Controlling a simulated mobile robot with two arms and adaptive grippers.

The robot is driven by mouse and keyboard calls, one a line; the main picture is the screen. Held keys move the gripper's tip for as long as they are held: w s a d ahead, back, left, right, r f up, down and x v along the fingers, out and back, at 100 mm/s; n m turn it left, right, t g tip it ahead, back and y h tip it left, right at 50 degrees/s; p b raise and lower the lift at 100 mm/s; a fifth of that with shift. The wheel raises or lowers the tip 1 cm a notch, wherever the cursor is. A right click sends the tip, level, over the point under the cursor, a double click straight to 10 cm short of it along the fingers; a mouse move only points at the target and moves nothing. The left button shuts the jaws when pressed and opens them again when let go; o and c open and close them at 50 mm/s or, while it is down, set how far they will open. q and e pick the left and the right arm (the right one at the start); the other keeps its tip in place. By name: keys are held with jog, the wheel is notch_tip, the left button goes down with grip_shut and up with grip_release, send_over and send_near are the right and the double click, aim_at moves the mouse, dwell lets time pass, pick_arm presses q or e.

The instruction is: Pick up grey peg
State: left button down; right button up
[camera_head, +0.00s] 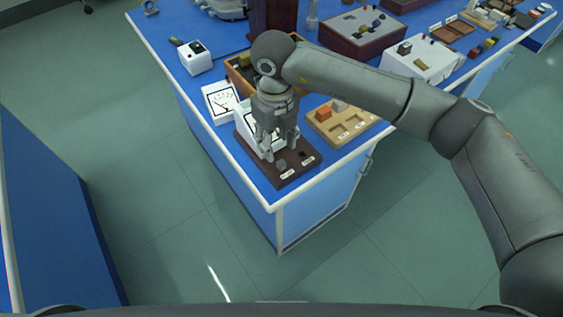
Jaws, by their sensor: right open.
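A small grey peg (282,164) stands on the dark brown board (284,182) at the front corner of the blue bench. A dark square hole and small white labels are on the same board. My right gripper (281,154) points down over the board, its fingers open, just behind the peg in the picture. I cannot tell whether a finger touches the peg. The gripper partly hides the white-faced meter behind it. My left gripper is not in view.
A wooden tray (318,127) with an orange block lies right of the board. A white box (195,58) and a brown box (362,35) stand farther back. The bench's front corner edge is close to the board.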

aim_at(279, 160)
jog(key=f, duration=0.1)
jog(key=f+p, duration=0.1)
jog(key=s+f, duration=0.1)
jog(key=f, duration=0.1)
jog(key=shift+d+p, duration=0.35)
jog(key=shift+f, duration=0.65)
jog(key=c, duration=0.9)
jog(key=shift+c, duration=0.2)
jog(key=shift+r, duration=0.1)
